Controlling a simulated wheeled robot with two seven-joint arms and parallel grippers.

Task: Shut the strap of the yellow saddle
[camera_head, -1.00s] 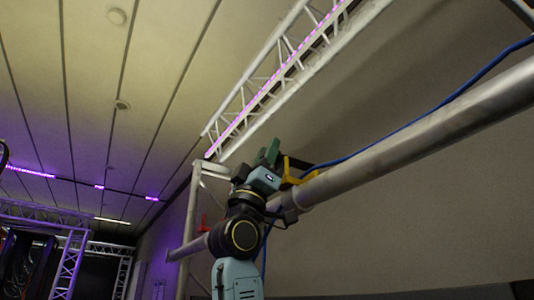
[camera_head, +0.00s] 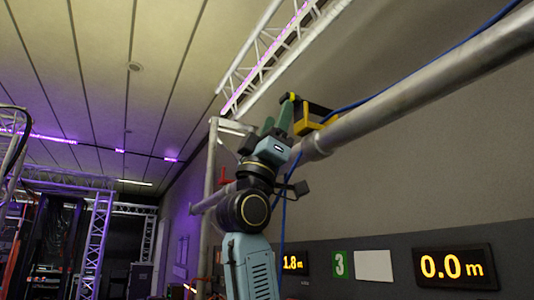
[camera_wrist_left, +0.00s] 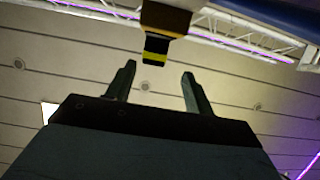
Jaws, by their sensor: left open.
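The yellow saddle (camera_head: 306,124) sits on the thick grey pipe (camera_head: 420,88), by the blue cable (camera_head: 375,97). Its black strap (camera_head: 316,107) stands open above it, with a yellow free end. In the left wrist view the strap's yellow-banded end (camera_wrist_left: 155,57) hangs in front of the fingers, below the saddle's yellow-brown underside (camera_wrist_left: 166,20). My left gripper (camera_head: 278,119) is open and empty, fingers up, just left of the saddle. It shows in the left wrist view (camera_wrist_left: 158,76) with a clear gap between its fingers. My right gripper is out of view.
A red fitting (camera_head: 224,176) sits farther along the pipe. A white truss (camera_head: 262,55) runs overhead. The wall below carries lit signs (camera_head: 455,268) and a green number 3 plate (camera_head: 340,265). The space under the pipe at right is clear.

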